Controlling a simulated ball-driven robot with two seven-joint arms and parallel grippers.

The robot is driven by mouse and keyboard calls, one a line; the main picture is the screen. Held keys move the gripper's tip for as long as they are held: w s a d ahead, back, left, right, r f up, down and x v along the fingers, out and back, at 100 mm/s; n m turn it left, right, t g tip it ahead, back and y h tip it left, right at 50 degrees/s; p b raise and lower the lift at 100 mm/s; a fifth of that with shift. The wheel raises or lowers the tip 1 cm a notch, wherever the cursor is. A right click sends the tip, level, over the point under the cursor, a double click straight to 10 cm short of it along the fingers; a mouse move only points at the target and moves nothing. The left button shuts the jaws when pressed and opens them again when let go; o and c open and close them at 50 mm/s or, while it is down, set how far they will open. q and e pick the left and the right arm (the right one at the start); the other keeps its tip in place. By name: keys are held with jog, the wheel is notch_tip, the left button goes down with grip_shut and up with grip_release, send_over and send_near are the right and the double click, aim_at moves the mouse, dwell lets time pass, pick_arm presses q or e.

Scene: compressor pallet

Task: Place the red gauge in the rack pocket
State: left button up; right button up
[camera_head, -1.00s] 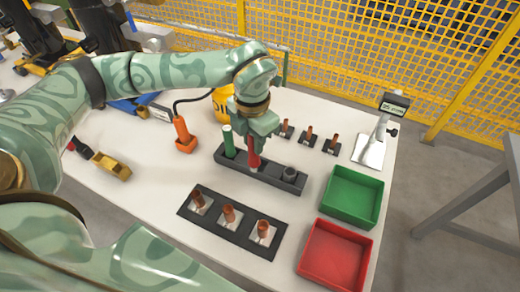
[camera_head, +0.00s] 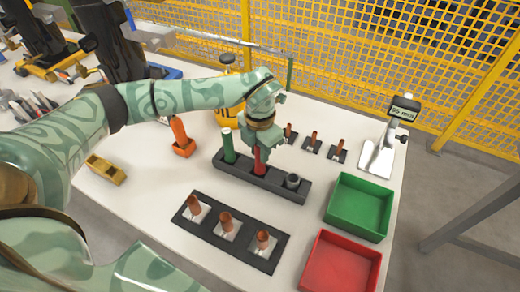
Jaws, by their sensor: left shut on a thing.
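The red gauge (camera_head: 260,163) stands upright at the middle pocket of the dark rack (camera_head: 234,170). Its lower end meets the rack; how deep it sits in the pocket I cannot tell. My left gripper (camera_head: 260,148) is shut on the gauge's upper part, from above, and hides its top. A green gauge (camera_head: 228,146) stands in the rack's left pocket. A grey cylindrical piece (camera_head: 293,181) is in the right pocket. My right gripper is not in view.
In front is a black plate (camera_head: 207,231) with several copper pieces; more stand behind the rack (camera_head: 314,138). A green bin (camera_head: 359,207) and a red bin (camera_head: 341,263) are at right. A digital display stand (camera_head: 403,109), an orange tool (camera_head: 181,137) and yellow fencing surround.

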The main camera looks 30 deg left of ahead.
pick_arm(q)
jog(key=shift+f, duration=0.15)
jog(key=o, duration=1)
notch_tip(320, 180, up, 12)
jog(key=p, duration=0.4)
jog(key=shift+r, duration=0.2)
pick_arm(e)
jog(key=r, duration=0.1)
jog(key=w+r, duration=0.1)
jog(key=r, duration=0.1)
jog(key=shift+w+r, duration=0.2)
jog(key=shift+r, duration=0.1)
